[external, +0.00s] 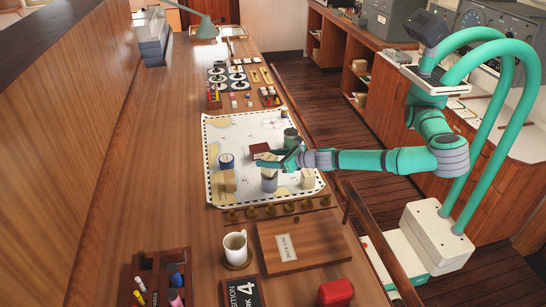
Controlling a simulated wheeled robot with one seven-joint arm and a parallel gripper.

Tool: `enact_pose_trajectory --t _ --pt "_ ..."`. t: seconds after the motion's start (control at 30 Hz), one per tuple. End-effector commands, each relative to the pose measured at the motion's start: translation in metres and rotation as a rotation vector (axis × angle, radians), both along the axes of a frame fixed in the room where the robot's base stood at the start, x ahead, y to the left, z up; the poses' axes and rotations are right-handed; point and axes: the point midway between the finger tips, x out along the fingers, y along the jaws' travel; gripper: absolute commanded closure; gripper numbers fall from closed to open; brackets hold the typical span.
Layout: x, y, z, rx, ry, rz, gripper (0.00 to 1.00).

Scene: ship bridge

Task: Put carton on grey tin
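My gripper (284,160) reaches in from the right, low over the chart on the long table. Its fingers are small in this view, and I cannot tell whether they are open or shut. A grey tin (269,182) stands upright just below and in front of the fingers. A pale shape (267,165) shows at the fingers above the tin; I cannot tell whether it is held or resting on the tin. I cannot tell which thing is the carton.
On the chart (238,127) are a blue-and-white tin (226,160), a dark red-brown box (259,149) and a green tin (290,136). Brass knobs line its near edge. A mug (235,246) and a wooden case (308,252) stand nearer. The chart's upper left is clear.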

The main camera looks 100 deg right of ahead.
Motion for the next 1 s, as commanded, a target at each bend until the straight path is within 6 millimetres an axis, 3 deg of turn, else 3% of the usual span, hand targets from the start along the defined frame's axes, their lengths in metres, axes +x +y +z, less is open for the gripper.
enact_pose_trajectory --t 0.27,0.7,1.0 --pt "-0.007 0.008 0.007 0.0 0.0 0.001 0.43" --pt "-0.056 0.057 0.036 0.0 0.0 0.003 0.43" --pt "-0.076 0.076 0.048 0.0 0.0 0.0 0.43"
